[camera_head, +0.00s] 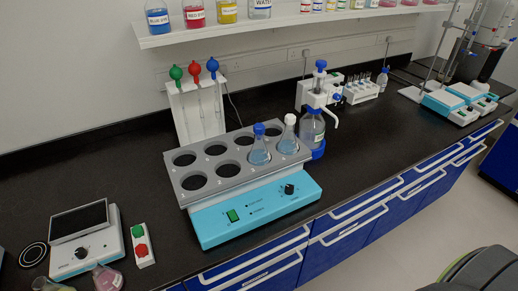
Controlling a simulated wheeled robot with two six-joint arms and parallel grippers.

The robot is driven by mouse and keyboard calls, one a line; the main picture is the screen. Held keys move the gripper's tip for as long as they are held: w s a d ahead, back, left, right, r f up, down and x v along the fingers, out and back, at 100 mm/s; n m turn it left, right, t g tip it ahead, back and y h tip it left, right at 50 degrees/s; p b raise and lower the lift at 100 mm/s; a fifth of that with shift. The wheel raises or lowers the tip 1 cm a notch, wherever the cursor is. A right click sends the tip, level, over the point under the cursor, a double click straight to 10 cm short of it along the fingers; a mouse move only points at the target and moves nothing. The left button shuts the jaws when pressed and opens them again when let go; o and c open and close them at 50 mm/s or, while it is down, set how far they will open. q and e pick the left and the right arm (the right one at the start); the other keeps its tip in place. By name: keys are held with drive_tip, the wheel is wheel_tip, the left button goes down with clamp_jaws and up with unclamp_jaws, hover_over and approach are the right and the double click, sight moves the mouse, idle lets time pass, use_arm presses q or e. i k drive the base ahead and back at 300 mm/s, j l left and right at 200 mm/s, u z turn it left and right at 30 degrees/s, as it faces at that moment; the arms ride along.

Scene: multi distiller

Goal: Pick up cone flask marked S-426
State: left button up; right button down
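Two cone flasks stand in the grey multi-hole rack of the blue-white heating unit (255,214). One flask has a blue cap (259,154) and the other has a white cap (288,143); both hold pale blue liquid. A pink flask (107,279) lies or stands at the bottom left, cut by the picture edge. Another flask with yellowish contents (48,287) is mostly cut off beside it. No S-426 marking is legible on any of them. Neither of my grippers is in view.
A pipette stand (197,105) and a dispenser bottle (312,128) stand behind the unit. A balance (85,241) and a red-green button box (141,246) are at left. A shelf of bottles (240,33) hangs above.

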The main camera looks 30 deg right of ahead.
sight(259, 155)
drive_tip(key=k+l+u, duration=0.1)
drive_tip(key=l+u, duration=0.25)
drive_tip(key=l, duration=1.55)
